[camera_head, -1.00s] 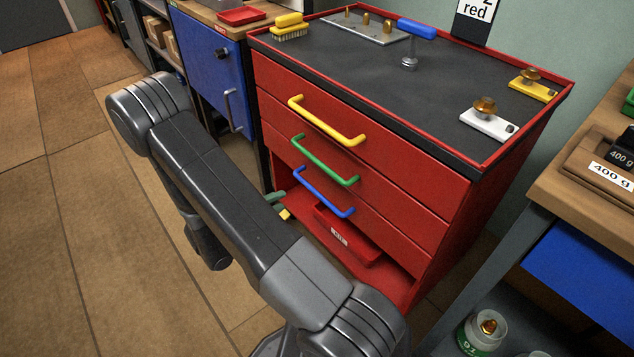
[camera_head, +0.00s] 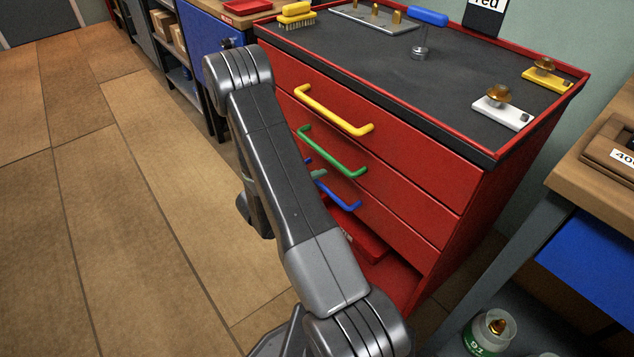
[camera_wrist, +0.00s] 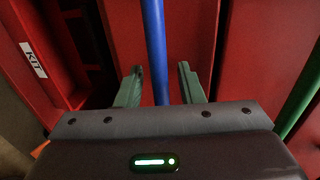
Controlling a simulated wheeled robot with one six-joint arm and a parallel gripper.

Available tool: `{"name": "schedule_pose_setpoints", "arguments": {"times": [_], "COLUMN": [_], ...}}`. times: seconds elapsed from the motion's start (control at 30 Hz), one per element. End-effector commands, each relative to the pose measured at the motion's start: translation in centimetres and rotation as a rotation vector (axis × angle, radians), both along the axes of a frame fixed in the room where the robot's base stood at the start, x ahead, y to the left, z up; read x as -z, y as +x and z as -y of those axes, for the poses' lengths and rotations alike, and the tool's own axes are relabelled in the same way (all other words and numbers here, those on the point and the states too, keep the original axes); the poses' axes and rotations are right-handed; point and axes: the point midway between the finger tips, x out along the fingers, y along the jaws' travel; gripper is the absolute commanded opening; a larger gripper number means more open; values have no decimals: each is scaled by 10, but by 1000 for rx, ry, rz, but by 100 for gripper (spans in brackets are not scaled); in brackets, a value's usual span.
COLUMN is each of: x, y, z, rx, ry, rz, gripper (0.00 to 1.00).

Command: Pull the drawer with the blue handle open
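The blue handle (camera_head: 346,203) is on the third drawer down (camera_head: 402,238) of the red cabinet, and my arm hides part of it. That drawer front looks flush with those above. In the wrist view the blue handle (camera_wrist: 155,45) runs lengthwise between the two green fingers of my gripper (camera_wrist: 160,69). The fingers stand apart with a visible gap on each side of the handle. In the head view my gripper is mostly hidden behind my arm; a bit of green finger shows at the handle.
A green handle (camera_head: 333,152) and a yellow handle (camera_head: 334,110) are on the drawers above. A red box labelled KIT (camera_wrist: 60,50) sits in the open bay below. A workbench (camera_head: 600,205) stands to the right. Open floor (camera_head: 130,220) lies to the left.

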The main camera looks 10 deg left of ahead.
Motion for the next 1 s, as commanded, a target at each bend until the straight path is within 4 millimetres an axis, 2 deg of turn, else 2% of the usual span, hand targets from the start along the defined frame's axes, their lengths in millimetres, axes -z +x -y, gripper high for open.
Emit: {"name": "schedule_pose_setpoints", "arguments": {"times": [0.27, 0.47, 0.77, 1.0], "x": [0, 0, 0, -2], "y": [1, 1, -1, -22], "z": [0, 0, -1, -19], "rx": [-1, -1, -1, -5], "ry": [0, 0, 0, -1], "rz": [0, 0, 0, -1], "gripper": [34, 0, 0, 0]}}
